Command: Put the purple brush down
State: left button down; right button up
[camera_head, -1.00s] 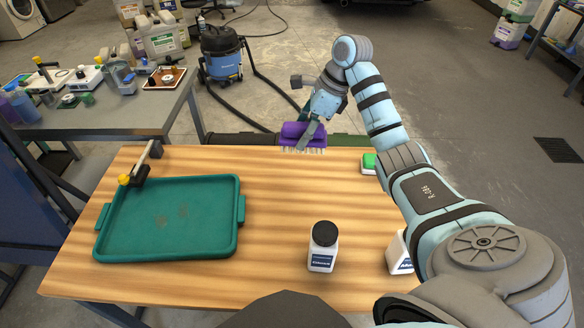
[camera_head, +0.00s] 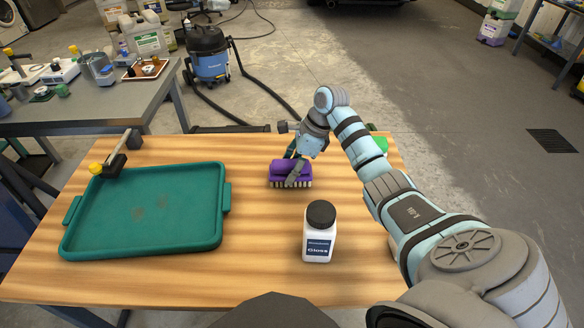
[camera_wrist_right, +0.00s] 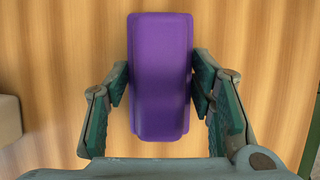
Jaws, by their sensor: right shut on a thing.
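The purple brush (camera_head: 291,170) with pale bristles is over the back middle of the wooden table (camera_head: 262,238), bristles facing down. My right gripper (camera_head: 294,166) is shut on it, coming from behind and above. The right wrist view shows the purple brush (camera_wrist_right: 160,75) between the two green-padded fingers of my right gripper (camera_wrist_right: 160,92). The bristles are at or very near the tabletop; I cannot tell whether they touch. My left gripper is not in view.
A green tray (camera_head: 218,235) lies empty on the left of the table. A white bottle with a black cap (camera_head: 318,247) stands in front of the brush. A green object (camera_head: 380,144) is partly hidden behind my right arm. The wood between tray and brush is clear.

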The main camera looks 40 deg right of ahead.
jog(key=shift+f, duration=0.15)
jog(key=o, duration=1.1)
jog(key=shift+r, duration=0.35)
jog(key=p+v, duration=0.2)
jog(key=v, duration=1)
jog(key=shift+f, duration=0.1)
